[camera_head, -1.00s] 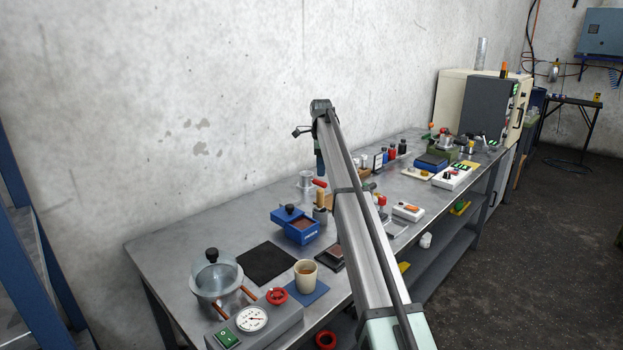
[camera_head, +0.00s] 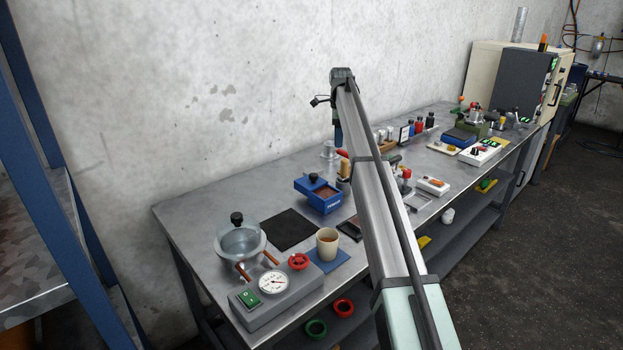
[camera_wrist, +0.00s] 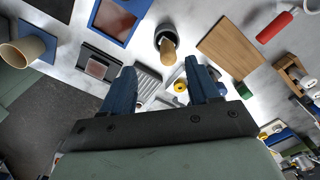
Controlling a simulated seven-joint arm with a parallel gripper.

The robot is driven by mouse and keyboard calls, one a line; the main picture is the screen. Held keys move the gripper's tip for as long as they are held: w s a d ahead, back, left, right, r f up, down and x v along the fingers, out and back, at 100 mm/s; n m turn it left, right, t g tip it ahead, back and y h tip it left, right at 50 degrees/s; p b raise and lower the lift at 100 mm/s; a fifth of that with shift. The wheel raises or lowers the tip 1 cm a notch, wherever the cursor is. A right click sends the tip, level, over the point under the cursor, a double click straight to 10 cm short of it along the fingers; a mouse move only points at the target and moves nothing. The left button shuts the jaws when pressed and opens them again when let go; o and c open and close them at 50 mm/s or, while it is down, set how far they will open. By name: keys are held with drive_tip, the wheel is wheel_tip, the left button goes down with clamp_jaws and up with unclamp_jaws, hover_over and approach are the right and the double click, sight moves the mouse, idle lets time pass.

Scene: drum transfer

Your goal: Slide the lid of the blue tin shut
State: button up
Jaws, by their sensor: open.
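The blue tin (camera_head: 318,203) stands on the metal bench, left of my arm in the head view. Its lid with a dark knob (camera_head: 313,177) is slid toward the back left, leaving part of the tin open with brown contents showing. In the wrist view the tin (camera_wrist: 130,31) is at the top left, cut off by the frame edge, and its lid is not clearly visible there. My gripper (camera_wrist: 162,88) has its two blue fingers wide apart with nothing between them. It hangs above the bench, apart from the tin; in the head view my arm partly hides it.
A cup (camera_head: 327,243) on a blue mat, a black mat (camera_head: 281,229), a glass bowl (camera_head: 241,243) and a gauge box (camera_head: 273,284) lie nearer. A wooden-handled piece in a dark cup (camera_wrist: 167,46) is close to the tin. A wooden board (camera_wrist: 230,49) lies beyond it.

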hover_over(313, 175)
wheel_tip(313, 175, down, 14)
drive_tip(key=shift+w+r, duration=0.15)
idle(0.3)
drive_tip(key=shift+c, duration=0.2)
clamp_jaws()
idle(0.4)
